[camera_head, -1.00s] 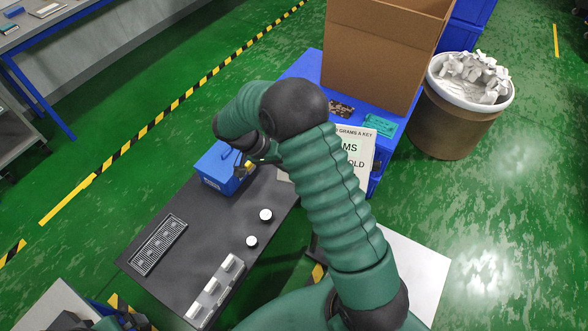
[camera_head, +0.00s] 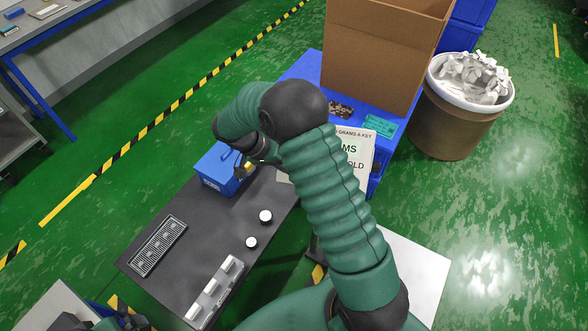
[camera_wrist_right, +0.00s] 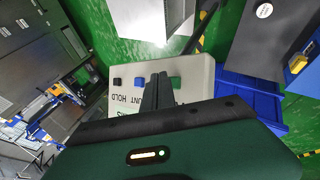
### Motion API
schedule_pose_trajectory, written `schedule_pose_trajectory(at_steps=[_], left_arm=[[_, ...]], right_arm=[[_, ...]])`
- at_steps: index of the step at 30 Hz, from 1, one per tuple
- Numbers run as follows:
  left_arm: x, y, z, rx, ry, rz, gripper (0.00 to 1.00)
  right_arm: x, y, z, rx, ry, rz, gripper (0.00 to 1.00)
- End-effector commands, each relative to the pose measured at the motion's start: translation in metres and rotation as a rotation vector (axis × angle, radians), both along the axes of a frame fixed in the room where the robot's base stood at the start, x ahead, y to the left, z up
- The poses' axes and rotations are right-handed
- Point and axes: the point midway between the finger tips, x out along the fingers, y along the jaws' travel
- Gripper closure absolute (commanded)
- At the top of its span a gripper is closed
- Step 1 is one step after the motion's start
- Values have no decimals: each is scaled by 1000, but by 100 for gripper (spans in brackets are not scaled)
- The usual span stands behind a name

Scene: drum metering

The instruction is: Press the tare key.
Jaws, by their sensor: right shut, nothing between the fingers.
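A pale key panel (camera_wrist_right: 202,75) lies in front of my right gripper in the right wrist view. No tare label is readable. In the head view my right arm hides this gripper. Dark parts at the lower left edge may be my left gripper (camera_head: 133,321); its fingers are unclear.
A blue box (camera_head: 217,170), two white round pieces and a slotted tray (camera_head: 158,246) stand on the dark bench (camera_head: 190,222). A printed sign (camera_head: 362,152) is partly behind my arm. A cardboard box (camera_head: 375,55) and a full bin (camera_head: 450,118) stand beyond.

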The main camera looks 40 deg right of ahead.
Motion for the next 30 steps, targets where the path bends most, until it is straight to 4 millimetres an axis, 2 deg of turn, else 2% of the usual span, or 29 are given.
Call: schedule_pose_trajectory(at_steps=[30], left_arm=[[0, 0, -5, 0, 0, 0, 0]], right_arm=[[2, -4, -5, 1, 0, -1, 100]])
